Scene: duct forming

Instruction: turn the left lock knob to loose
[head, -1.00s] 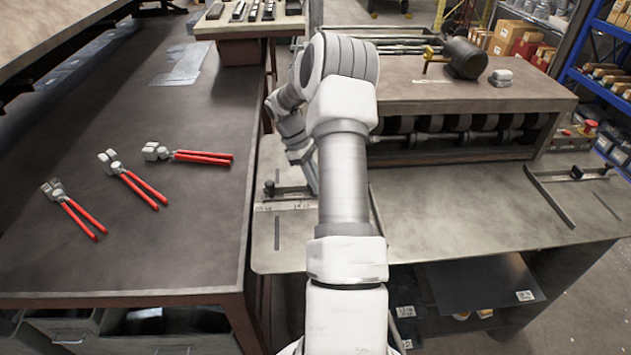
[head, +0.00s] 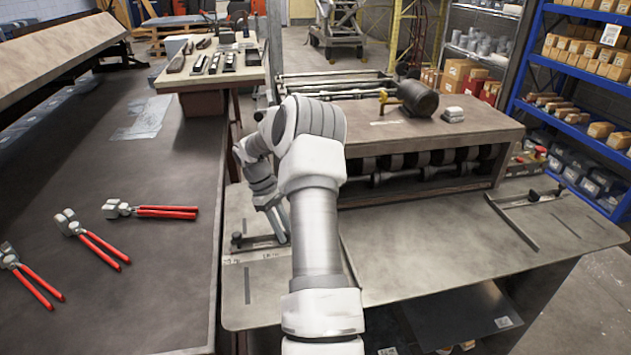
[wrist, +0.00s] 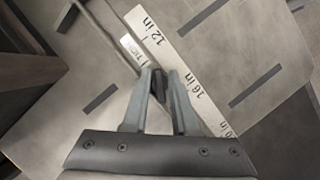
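The left lock knob (wrist: 157,86) is a small dark piece between my fingertips in the wrist view, beside the white inch scale (wrist: 180,65). My gripper (wrist: 162,80) appears shut on it, with a grey finger on each side. The fingers partly cover the knob, and its turn position cannot be read. A small white label (wrist: 131,50) with partly hidden lettering lies close by. In the head view my gripper (head: 281,236) reaches down to the left gauge bar (head: 262,243) on the metal table. The knob itself is hidden there.
A black end knob (head: 237,240) stands at the bar's left end. The roller machine (head: 430,150) stands behind the table, with a similar gauge (head: 530,197) at right. Red-handled tools (head: 95,248) lie on the left bench. The table front (head: 430,260) is clear.

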